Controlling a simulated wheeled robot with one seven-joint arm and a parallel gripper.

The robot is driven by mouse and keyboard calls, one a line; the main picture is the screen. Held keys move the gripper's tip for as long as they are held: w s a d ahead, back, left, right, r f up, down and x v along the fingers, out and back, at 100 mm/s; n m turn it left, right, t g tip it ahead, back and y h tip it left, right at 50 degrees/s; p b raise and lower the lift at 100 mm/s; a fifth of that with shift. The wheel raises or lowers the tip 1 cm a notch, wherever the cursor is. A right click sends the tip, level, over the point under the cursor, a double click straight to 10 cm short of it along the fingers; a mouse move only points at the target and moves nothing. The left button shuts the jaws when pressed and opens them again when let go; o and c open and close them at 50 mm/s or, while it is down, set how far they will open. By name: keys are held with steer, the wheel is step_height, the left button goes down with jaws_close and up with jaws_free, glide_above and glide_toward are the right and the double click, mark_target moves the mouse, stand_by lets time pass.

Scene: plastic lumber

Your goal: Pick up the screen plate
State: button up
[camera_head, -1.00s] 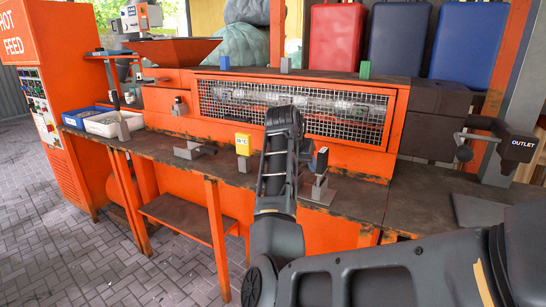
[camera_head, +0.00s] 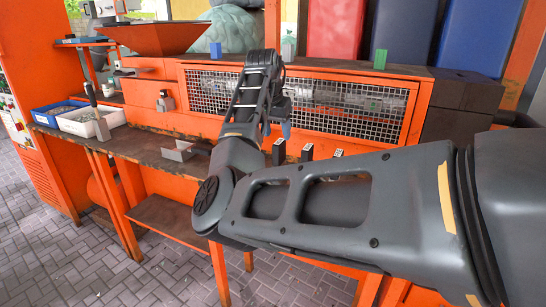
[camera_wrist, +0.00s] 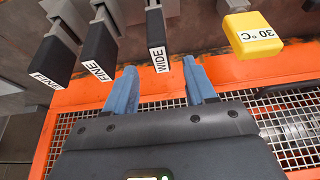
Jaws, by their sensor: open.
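Grey metal parts show behind these handles. In the head view three dark handle tops (camera_head: 307,152) show just above my arm, their lower parts hidden. I cannot tell which piece is the screen plate.
The orange machine's mesh guard (camera_head: 345,108) stands behind the worktop. A grey bracket (camera_head: 180,153), a white bin (camera_head: 90,122) and a blue bin (camera_head: 58,112) are on the left.

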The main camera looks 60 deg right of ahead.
mark_target(279, 142)
steer(key=p+x, duration=0.1)
steer(key=x, duration=0.6)
steer(key=shift+d+f, duration=0.15)
steer(key=shift+f, duration=0.15)
jaws_close()
